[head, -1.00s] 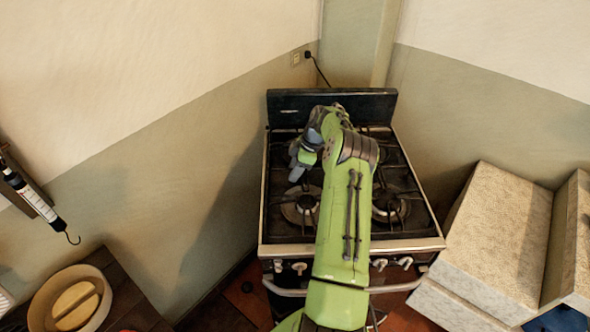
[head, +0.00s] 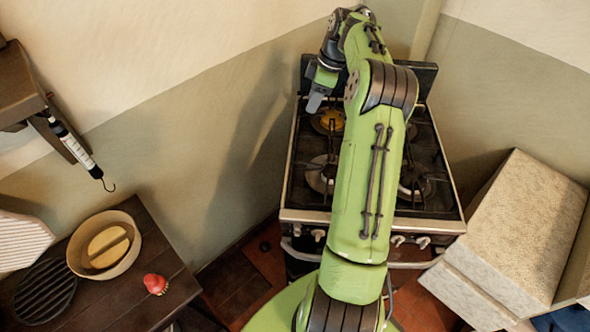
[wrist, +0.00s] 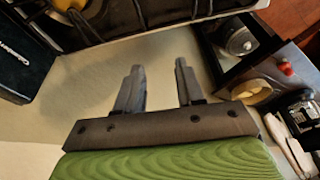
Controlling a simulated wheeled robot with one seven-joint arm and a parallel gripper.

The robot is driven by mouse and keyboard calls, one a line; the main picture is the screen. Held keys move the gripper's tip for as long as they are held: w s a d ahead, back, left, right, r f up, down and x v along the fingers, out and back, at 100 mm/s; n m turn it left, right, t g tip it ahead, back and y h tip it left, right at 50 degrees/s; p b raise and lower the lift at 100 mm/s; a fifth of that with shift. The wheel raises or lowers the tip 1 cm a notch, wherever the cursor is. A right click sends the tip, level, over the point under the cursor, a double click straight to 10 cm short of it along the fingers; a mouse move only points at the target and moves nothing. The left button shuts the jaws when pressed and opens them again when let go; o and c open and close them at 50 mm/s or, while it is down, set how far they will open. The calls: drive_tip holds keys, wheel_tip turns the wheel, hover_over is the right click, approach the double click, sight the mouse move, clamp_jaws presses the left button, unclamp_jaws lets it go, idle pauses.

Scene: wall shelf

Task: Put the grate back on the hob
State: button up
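The hob (head: 437,207) is the top of a dark stove in the head view. Its back left burner (head: 328,121) is yellowish and seems bare, while dark grates cover other burners. A dark round ribbed disc (head: 45,291), which may be the grate, lies on the wooden side table at lower left. My gripper (head: 316,103) is above the back left of the hob, far from the disc. In the wrist view, my gripper (wrist: 158,80) has its fingers apart with nothing between them. The hob (wrist: 148,18) crosses the top there. My arm hides the hob's middle.
The side table (head: 172,262) also holds a tan bowl (head: 132,222) and a small red object (head: 155,284). A wall shelf (head: 18,88) with a hanging hook scale (head: 76,145) is at upper left. Speckled pale blocks (head: 525,215) stand right of the stove.

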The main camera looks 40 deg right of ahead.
drive_tip(key=s+a+r+m+h, duration=0.1)
drive_tip(key=s+a+r+m, duration=0.15)
drive_tip(key=a+r, duration=0.6)
drive_tip(key=s+a+r+m+h, duration=0.1)
drive_tip(key=s+a+r+h, duration=0.15)
drive_tip(key=a, duration=1.05)
drive_tip(key=s+a+f+m+t, duration=0.1)
drive_tip(key=s+a, duration=0.2)
drive_tip(key=s, duration=0.3)
drive_tip(key=s+a+f+m+t, duration=0.1)
drive_tip(key=s+a+m, duration=0.1)
drive_tip(key=s, duration=0.5)
drive_tip(key=s+a+f+m+t+y, duration=0.1)
drive_tip(key=s+a+m, duration=0.1)
drive_tip(key=s+a, duration=0.3)
drive_tip(key=shift+s, duration=0.9)
